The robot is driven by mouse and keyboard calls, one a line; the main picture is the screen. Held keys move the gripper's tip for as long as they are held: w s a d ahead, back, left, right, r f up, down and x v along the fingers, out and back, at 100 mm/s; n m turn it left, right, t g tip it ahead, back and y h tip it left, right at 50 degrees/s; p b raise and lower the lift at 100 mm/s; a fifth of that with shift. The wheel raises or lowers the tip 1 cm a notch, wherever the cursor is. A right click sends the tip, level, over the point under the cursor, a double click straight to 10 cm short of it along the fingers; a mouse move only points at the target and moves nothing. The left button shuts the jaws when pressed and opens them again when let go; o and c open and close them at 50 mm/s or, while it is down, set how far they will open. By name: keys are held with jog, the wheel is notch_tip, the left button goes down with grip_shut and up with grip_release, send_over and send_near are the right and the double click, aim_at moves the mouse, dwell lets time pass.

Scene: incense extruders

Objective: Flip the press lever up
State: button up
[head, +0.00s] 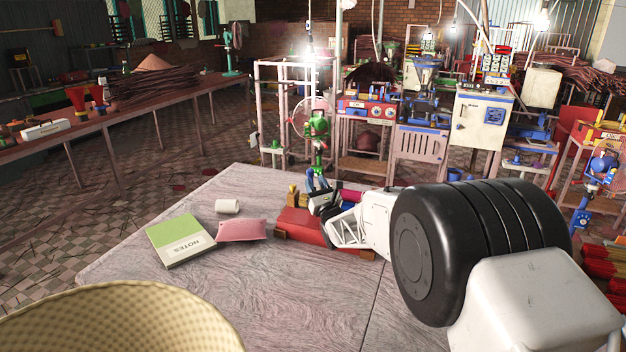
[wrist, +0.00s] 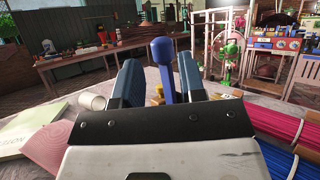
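The press lever (wrist: 163,62) is blue with a rounded end. In the wrist view it stands upright between my two fingers, with a gap visible on each side. My gripper (wrist: 162,82) is open, with its blue-grey fingers apart. In the head view my gripper (head: 322,198) is over the red press (head: 297,222) on the table, and the blue lever (head: 311,180) shows beside the fingers. The lower part of the lever is hidden behind my gripper. I cannot tell whether either finger touches it.
On the table (head: 300,300) left of the press lie a pink pouch (head: 242,230), a white roll (head: 228,206) and a green notebook (head: 180,240). A woven basket (head: 110,320) is at the front left. Bundles of pink sticks (wrist: 275,128) lie right of my gripper. The front table middle is clear.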

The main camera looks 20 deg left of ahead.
jog(key=shift+v, duration=2.3)
jog(key=shift+r, duration=0.1)
jog(key=w+d+r+m+h, duration=0.2)
jog(key=d+r+m+h, duration=0.7)
jog(key=d+m, duration=0.5)
jog(key=s+d+r+m+g+h, duration=0.3)
jog(key=s+d+m, duration=0.55)
jog(key=d, duration=0.35)
jog(key=s+d+r+m+g+h, duration=0.2)
jog(key=s+d+r+m+h, duration=0.15)
jog(key=s+d+m, duration=0.5)
jog(key=s+d+f+m+g, duration=0.1)
jog(key=s+d+m, duration=0.4)
jog(key=s, duration=0.6)
jog(key=s+d+f+m+g+h, duration=0.1)
jog(key=s+d+m+g, duration=0.3)
jog(key=s, duration=0.8)
jog(key=s+d+f+m+g+h, duration=0.1)
jog(key=s+d+m, duration=0.5)
jog(key=s, duration=0.6)
jog(key=shift+f+g, duration=0.6)
jog(key=shift+g, duration=0.6)
